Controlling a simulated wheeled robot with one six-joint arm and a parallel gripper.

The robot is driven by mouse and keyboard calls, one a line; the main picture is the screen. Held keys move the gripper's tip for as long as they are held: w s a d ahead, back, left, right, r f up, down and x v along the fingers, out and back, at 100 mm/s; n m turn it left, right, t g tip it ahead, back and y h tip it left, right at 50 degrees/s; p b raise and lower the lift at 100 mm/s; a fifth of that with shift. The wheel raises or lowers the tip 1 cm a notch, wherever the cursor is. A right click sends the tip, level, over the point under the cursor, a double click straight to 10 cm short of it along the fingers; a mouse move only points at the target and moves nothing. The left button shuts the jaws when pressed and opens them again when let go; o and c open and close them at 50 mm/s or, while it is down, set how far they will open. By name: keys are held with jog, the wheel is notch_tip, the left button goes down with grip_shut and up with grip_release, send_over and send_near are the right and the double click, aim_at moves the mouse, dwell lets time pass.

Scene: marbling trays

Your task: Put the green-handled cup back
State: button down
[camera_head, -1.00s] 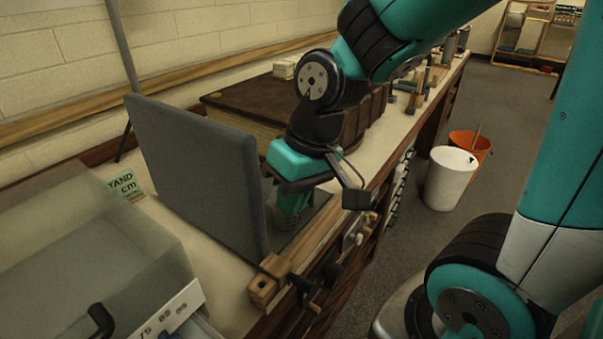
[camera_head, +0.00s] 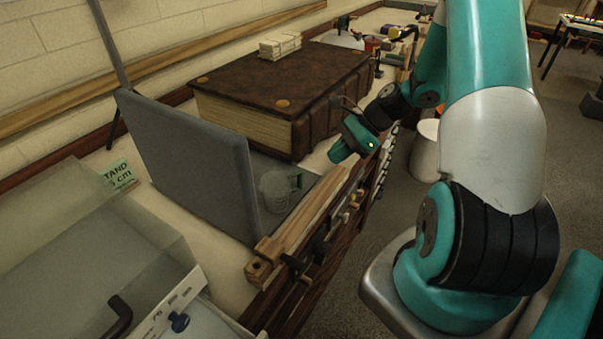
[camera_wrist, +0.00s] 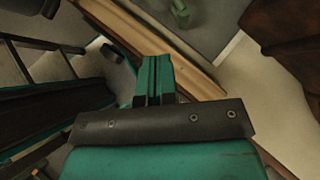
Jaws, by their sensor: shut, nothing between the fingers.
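The grey cup (camera_head: 274,191) with its green handle stands upright on a grey base plate (camera_head: 308,184), beside the upright grey panel (camera_head: 190,165). The panel's edge is close to the cup's left side. In the wrist view a green piece, seemingly the cup's handle (camera_wrist: 180,10), shows at the top edge on the grey plate. My gripper (camera_head: 338,154) is up and to the right of the cup, over the bench's front edge, apart from the cup. In the wrist view its green fingers (camera_wrist: 155,72) are together with nothing between them.
A big brown book (camera_head: 270,85) with a small pale stack (camera_head: 280,45) on it lies behind the plate. A clear-walled tray (camera_head: 90,230) is at the lower left. A wooden rail (camera_head: 310,215) with clamps runs along the front edge. A white bin (camera_head: 424,150) stands on the floor.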

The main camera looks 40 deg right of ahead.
jog(key=x, duration=0.6)
jog(key=shift+r+p, duration=0.1)
jog(key=shift+p, duration=0.2)
jog(key=shift+w+a+f+p, duration=0.1)
jog(key=shift+w+a+p, duration=0.15)
jog(key=shift+a, duration=0.45)
jog(key=shift+w+a+f+p, duration=0.15)
jog(key=shift+w+a, duration=0.2)
jog(key=shift+a, duration=0.35)
jog(key=shift+w+a+f+p, duration=0.1)
jog(key=shift+w+a+p, duration=0.15)
jog(key=shift+a, duration=0.4)
jog(key=shift+w, duration=0.1)
